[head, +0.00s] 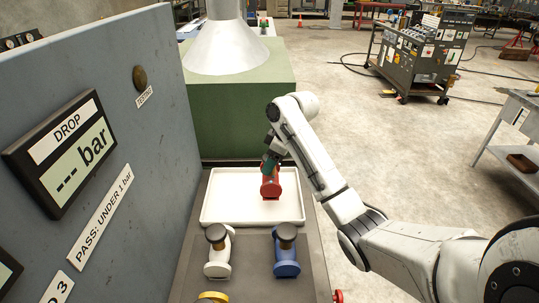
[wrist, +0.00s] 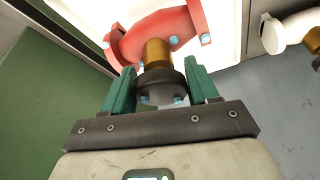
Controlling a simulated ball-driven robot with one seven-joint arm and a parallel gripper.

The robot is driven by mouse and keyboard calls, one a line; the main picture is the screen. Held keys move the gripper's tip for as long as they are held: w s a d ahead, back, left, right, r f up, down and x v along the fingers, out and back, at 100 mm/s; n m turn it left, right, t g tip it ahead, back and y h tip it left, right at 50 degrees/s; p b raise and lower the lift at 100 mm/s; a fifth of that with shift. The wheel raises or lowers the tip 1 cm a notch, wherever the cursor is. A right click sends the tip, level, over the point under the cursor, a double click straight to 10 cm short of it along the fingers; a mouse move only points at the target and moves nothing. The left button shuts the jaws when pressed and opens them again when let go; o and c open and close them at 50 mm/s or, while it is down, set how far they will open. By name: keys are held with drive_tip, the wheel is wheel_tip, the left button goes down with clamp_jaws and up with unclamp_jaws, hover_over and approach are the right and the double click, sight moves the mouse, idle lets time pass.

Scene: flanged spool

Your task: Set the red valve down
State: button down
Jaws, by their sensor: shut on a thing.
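The red valve (head: 270,187) is over the white tray (head: 225,188) at the back of the bench in the head view. Its red flanged body (wrist: 165,27), brass neck and black cap show in the wrist view. My gripper (head: 270,160) is above it, with green fingers (wrist: 159,72) on either side of the black cap, shut on it. The valve body lies beyond the fingertips, over the tray's white floor. I cannot tell whether the valve touches the tray.
A white valve (head: 218,258) and a blue valve (head: 287,262) stand on the grey bench in front of the tray. Part of a yellow one (head: 212,298) shows nearer. A grey panel with a gauge (head: 65,150) rises at left. A green block (head: 240,110) stands behind.

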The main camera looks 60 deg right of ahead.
drive_tip(key=shift+d+f, duration=0.1)
drive_tip(key=shift+f, duration=1.7)
drive_tip(key=shift+f, duration=0.1)
drive_tip(key=shift+c, duration=1.5)
unclamp_jaws()
drive_tip(key=shift+f, duration=0.1)
drive_tip(key=a+p+v, duration=0.1)
drive_tip(key=v, duration=1.1)
drive_tip(key=shift+d, duration=0.4)
drive_tip(key=shift+s, duration=0.1)
